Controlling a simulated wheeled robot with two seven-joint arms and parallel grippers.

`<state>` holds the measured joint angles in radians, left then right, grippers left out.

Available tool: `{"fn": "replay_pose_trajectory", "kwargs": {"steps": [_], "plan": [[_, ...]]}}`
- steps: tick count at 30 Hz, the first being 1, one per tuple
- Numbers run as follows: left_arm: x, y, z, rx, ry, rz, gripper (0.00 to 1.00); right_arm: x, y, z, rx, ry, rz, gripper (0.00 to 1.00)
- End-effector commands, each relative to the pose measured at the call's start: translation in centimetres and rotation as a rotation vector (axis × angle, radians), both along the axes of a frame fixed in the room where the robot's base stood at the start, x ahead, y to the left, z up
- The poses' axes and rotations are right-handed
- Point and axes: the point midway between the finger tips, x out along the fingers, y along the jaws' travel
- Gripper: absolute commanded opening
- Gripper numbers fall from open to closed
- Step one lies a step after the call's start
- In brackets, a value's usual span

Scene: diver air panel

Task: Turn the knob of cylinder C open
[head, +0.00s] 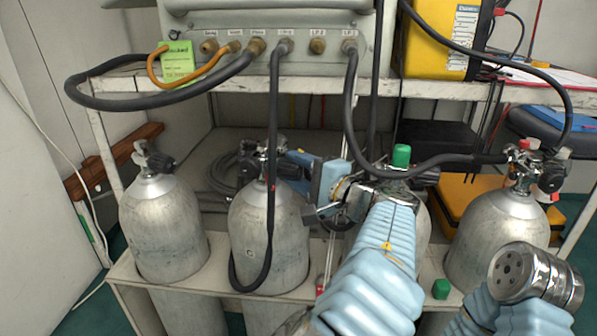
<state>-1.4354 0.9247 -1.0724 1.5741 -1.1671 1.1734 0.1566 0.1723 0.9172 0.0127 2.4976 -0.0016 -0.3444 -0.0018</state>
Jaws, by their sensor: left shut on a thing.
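Cylinder C (249,225) is a grey metal bottle, second from the left in the rack, with a letter C on its side. Its valve sits at the top, with a dark knob (287,170) on the right side. My left gripper (294,166) reaches this knob from the right and is shut on it; its fingers partly hide the knob. The knob's turn position cannot be told. My right gripper is out of view; only part of that arm shows at the lower right.
Other cylinders stand at the left (165,235) and right (495,240); one behind my left arm has a green cap (401,155). Black hoses hang from the panel (290,68), one crossing cylinder C.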

Motion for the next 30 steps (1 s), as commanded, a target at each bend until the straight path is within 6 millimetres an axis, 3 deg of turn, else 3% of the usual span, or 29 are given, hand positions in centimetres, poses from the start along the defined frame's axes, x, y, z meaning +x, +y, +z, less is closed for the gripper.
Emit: {"fn": "replay_pose_trajectory", "kwargs": {"steps": [2, 3, 7, 19, 30], "plan": [[-0.1, -0.1, -0.3, 0.000, 0.006, 0.001, 0.14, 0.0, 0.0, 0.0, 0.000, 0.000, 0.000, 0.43], [-0.1, -0.1, -0.3, 0.000, 0.005, 0.000, 0.50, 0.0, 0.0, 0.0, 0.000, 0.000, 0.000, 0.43], [0.0, 0.0, -0.2, 0.000, 0.004, 0.000, 0.69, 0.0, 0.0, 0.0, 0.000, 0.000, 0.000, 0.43], [-0.7, -0.9, 0.0, 0.001, 0.002, -0.003, 0.69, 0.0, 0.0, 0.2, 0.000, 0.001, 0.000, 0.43], [-6.2, -7.3, 0.4, 0.001, 0.002, -0.004, 0.69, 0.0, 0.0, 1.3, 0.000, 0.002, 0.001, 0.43]]}}
